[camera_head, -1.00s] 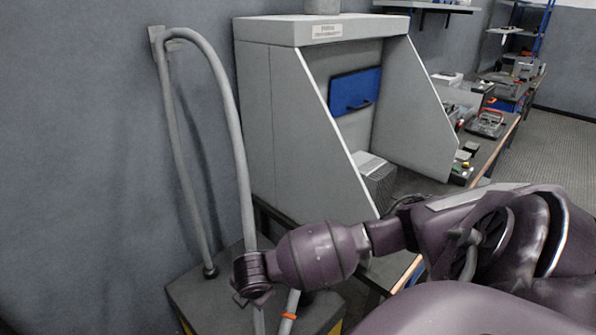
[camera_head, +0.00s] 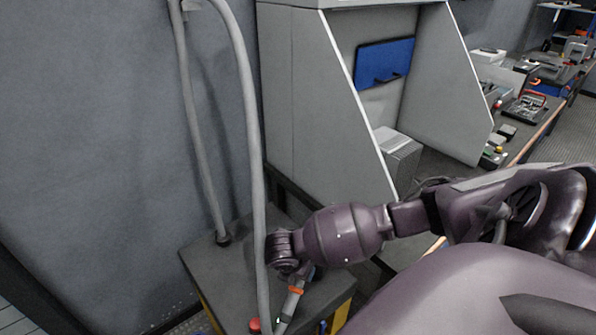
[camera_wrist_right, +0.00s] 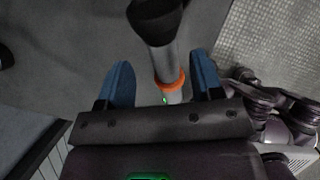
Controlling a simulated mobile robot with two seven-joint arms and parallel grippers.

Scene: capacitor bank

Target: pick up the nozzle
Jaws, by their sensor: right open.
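The nozzle (camera_head: 290,304) is a grey tube with an orange ring, at the lower middle of the head view, beside the grey hose over the cart. In the right wrist view the nozzle (camera_wrist_right: 168,62) runs between the two blue fingers and ends in a dark, wide mouth at the top. My right gripper (camera_wrist_right: 163,82) is open, with one finger on each side of the nozzle and visible gaps; I see no clear contact. In the head view the fingers are mostly hidden by my wrist. My left gripper is not in view.
The grey hose (camera_head: 252,150) loops down from the wall to the dark-topped cart (camera_head: 205,270). A grey booth (camera_head: 292,100) with a blue panel stands behind my right arm. A bench with several tools (camera_head: 525,105) extends to the right.

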